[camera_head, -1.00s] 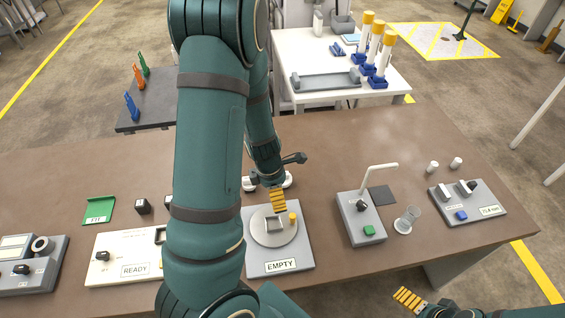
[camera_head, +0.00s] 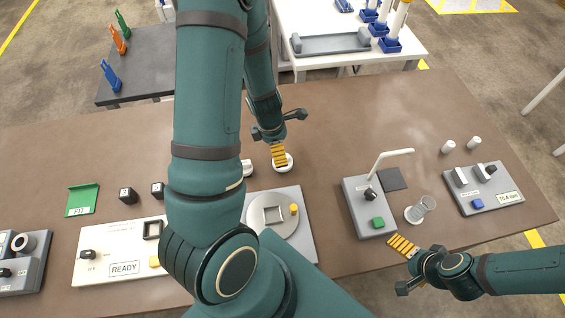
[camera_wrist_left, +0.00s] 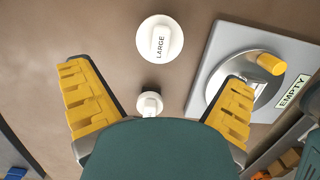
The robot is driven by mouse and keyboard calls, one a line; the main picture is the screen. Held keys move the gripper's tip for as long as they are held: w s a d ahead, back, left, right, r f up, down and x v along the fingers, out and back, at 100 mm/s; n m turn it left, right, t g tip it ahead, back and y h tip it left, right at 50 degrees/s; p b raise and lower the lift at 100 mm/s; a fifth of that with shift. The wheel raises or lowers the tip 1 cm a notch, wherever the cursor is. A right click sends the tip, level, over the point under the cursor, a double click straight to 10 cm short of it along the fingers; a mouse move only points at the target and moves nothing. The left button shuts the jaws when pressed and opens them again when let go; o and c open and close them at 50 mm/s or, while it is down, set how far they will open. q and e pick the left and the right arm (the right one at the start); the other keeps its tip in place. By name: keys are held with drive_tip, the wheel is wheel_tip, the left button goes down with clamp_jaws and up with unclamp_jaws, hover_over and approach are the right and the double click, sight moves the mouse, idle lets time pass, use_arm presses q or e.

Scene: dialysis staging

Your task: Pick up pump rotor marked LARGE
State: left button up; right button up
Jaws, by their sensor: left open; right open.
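The pump rotor marked LARGE (camera_wrist_left: 147,42) is a white disc with a raised grip bar, lying on the brown table. In the head view the LARGE rotor (camera_head: 286,166) is partly covered by my left gripper (camera_head: 279,156). In the left wrist view my left gripper (camera_wrist_left: 155,78) is open and empty, its yellow fingers spread wide; the rotor shows beyond the fingertips, between their lines. A smaller white rotor (camera_wrist_left: 149,104) lies beside it, nearer the palm in that view. My right gripper (camera_head: 402,246) is open and empty near the table's front edge.
A grey base with a round plate (camera_head: 305,222) stands just in front of the rotors. A grey device with a bent white arm (camera_head: 362,217) and a glass beaker (camera_head: 420,210) are near my right gripper. A READY panel (camera_head: 105,251) is at left. The table behind the rotors is clear.

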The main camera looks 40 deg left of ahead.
sight(393, 259)
use_arm(q)
drive_tip(key=f, duration=0.2)
drive_tip(key=f+b, duration=0.1)
drive_tip(key=f, duration=0.1)
drive_tip(key=shift+w+d, duration=0.1)
drive_tip(key=shift+w, duration=0.2)
use_arm(e)
drive_tip(key=shift+a+f, duration=0.1)
drive_tip(key=shift+f, duration=0.85)
use_arm(q)
drive_tip(key=shift+w+d+f+b, duration=0.15)
drive_tip(key=shift+f+b, duration=0.15)
drive_tip(key=shift+f, duration=0.6)
drive_tip(key=shift+w+d+f+b, duration=0.1)
drive_tip(key=shift+f+b, duration=0.15)
drive_tip(key=shift+f, duration=0.6)
drive_tip(key=shift+w+d+f+b, duration=0.15)
drive_tip(key=shift+f+b, duration=0.15)
drive_tip(key=shift+f, duration=0.6)
use_arm(e)
drive_tip(key=shift+w+f, duration=0.1)
drive_tip(key=shift+f, duration=0.85)
use_arm(q)
drive_tip(key=c, duration=1.3)
